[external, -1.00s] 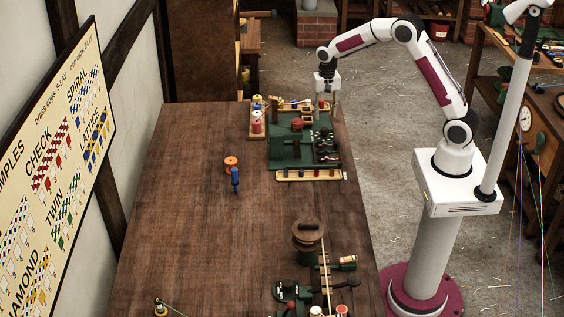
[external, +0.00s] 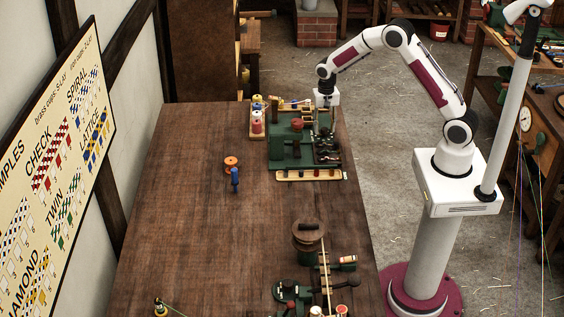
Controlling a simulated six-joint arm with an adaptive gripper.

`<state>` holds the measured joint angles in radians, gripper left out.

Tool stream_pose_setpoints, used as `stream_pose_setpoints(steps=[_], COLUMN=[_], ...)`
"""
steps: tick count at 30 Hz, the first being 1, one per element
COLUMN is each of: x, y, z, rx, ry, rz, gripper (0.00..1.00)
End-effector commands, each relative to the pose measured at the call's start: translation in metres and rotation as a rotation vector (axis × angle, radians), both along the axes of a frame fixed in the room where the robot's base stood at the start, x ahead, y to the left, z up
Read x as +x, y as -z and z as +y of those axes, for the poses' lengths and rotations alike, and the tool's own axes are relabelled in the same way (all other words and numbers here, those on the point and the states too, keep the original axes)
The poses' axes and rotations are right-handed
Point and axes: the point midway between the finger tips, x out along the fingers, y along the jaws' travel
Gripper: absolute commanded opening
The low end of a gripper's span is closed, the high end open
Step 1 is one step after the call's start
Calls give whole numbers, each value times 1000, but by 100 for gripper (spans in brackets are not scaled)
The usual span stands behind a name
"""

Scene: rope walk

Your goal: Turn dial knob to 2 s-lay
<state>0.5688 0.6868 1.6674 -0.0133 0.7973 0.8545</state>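The green machine (external: 283,151) stands at the far right part of the wooden table. A round red part (external: 297,124) sits on top of it, and small dark fittings (external: 327,157) sit on its right side. I cannot tell which of these small parts is the dial knob, and no dial marks are readable. My gripper (external: 324,121) points down over the back right part of the machine. Its fingers are too small and dark against the machine to tell their opening or whether they touch anything.
Spools (external: 257,122) stand in a tray left of the machine. A pale tray (external: 309,175) lies along its front. An orange spool (external: 231,161) and a blue-handled tool (external: 235,179) are mid-table. A second green device (external: 287,291) is at the front.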

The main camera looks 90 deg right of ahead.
Motion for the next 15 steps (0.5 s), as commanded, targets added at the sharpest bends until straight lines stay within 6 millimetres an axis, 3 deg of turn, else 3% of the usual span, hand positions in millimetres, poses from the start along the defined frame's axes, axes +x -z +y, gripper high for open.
stream_pose_setpoints(steps=[2,3,7,15], x=[0,0,0,0], y=[0,0,0,0], z=[0,0,0,0], rx=[0,0,0,0], ry=[0,0,0,-6], rz=[0,0,0,0], gripper=[38,33,0,0])
